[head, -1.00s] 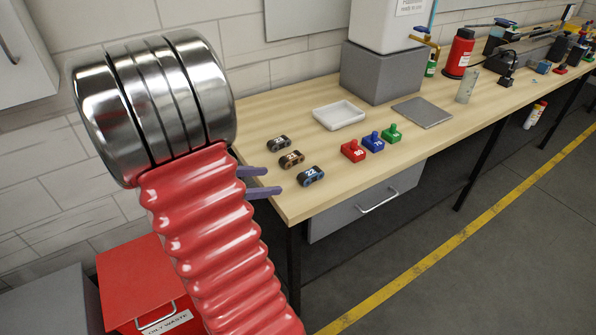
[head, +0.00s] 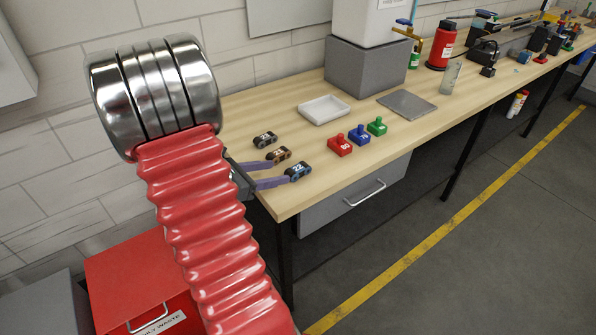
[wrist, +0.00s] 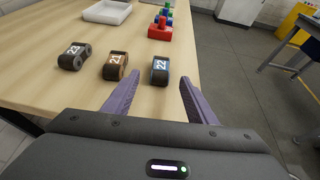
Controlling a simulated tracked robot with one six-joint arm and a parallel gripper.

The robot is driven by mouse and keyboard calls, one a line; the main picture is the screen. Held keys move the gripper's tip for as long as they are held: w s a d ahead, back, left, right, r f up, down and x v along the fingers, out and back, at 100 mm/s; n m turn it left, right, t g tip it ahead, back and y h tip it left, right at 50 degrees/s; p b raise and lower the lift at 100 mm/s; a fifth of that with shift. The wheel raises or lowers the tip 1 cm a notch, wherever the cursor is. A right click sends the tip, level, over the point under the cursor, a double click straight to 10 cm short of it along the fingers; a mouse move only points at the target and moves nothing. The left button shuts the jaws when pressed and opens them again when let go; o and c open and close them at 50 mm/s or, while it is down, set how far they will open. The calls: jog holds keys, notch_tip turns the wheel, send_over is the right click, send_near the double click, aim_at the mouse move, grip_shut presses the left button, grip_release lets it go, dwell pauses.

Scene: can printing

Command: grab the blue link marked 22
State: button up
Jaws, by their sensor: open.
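The blue link marked 22 (head: 298,171) lies on the wooden bench near its front left corner. In the wrist view the blue link (wrist: 160,71) sits ahead of my gripper (wrist: 158,84), between the lines of its two purple fingers. My gripper (head: 279,174) is open and empty. In the head view its fingers reach in over the bench edge, with the nearer fingertip close to the blue link. I cannot tell whether it touches. A brown link (head: 279,154) and a dark grey link (head: 265,140) lie in a row beside the blue one.
Red (head: 340,146), blue (head: 359,134) and green (head: 377,126) knobbed blocks stand to the right of the links. A white tray (head: 324,110) and a grey plate (head: 407,104) lie farther back. The red waste bin (head: 140,280) stands below, left of the bench.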

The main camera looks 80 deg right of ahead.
aim_at(295, 170)
jog(key=shift+x, duration=2.15)
jog(key=shift+s+f, duration=0.1)
jog(key=shift+x, duration=2.55)
jog(key=shift+c, duration=0.6)
jog(key=c, duration=1.1)
